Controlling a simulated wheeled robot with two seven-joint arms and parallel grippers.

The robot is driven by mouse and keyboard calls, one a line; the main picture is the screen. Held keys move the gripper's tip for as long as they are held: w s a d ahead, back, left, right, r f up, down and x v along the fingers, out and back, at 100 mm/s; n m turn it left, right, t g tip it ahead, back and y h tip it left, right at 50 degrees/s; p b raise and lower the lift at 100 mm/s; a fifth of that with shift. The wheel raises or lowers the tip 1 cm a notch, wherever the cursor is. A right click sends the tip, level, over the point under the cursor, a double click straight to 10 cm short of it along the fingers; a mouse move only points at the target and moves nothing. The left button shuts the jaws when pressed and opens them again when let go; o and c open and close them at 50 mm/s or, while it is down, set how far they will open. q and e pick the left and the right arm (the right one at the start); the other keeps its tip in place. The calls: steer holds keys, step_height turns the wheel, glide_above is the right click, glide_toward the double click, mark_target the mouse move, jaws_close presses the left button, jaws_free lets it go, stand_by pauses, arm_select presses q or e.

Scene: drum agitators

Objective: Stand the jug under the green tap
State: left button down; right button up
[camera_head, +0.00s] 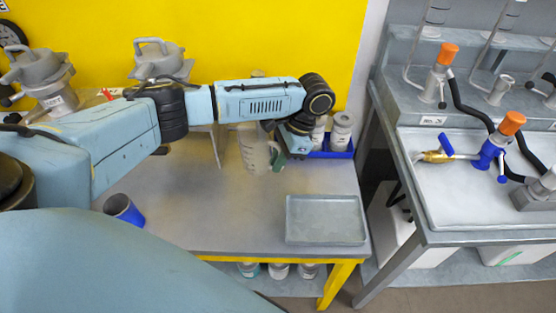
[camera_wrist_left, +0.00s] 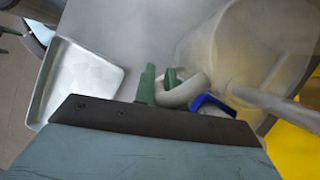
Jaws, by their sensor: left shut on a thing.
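The jug (camera_head: 252,150) is a pale, see-through vessel at the back of the grey table, below my left arm. My left gripper (camera_head: 277,158) is at its right side. In the left wrist view, the green fingertips (camera_wrist_left: 160,84) are shut on the jug's pale handle, and the jug's wide body (camera_wrist_left: 240,45) fills the upper right. The jug looks roughly upright; whether it touches the table I cannot tell. I see no green tap; a brass tap with a blue lever (camera_head: 436,155) shows at the right bench. My right gripper cannot be clearly made out.
A grey tray (camera_head: 326,220) lies at the table's right front. A gap separates the table from the steel bench (camera_head: 440,205). The table's middle is clear.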

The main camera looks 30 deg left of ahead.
arm_select(q)
steer(key=shift+w+a, duration=0.35)
steer(key=shift+w, duration=0.3)
steer(key=shift+w+a, duration=0.35)
steer(key=shift+w, duration=0.25)
steer(key=f, duration=0.1)
steer(key=f+b, duration=0.1)
steer(key=f, duration=0.1)
steer(key=shift+w+a+f+b, duration=0.25)
steer(key=shift+w+f+b, duration=0.05)
steer(key=shift+w, duration=0.05)
steer(key=c, duration=1.5)
jaws_free()
steer(key=shift+o, duration=0.2)
arm_select(e)
steer(key=shift+d+f, duration=0.9)
steer(key=shift+d, duration=0.3)
arm_select(q)
steer(key=shift+r, duration=0.1)
steer(key=p+v, duration=0.1)
steer(key=v, duration=1.1)
arm_select(e)
steer(key=shift+w+a+r, duration=0.1)
steer(key=shift+a+r, duration=0.55)
steer(key=shift+r, duration=0.05)
arm_select(q)
steer(key=shift+s, duration=0.1)
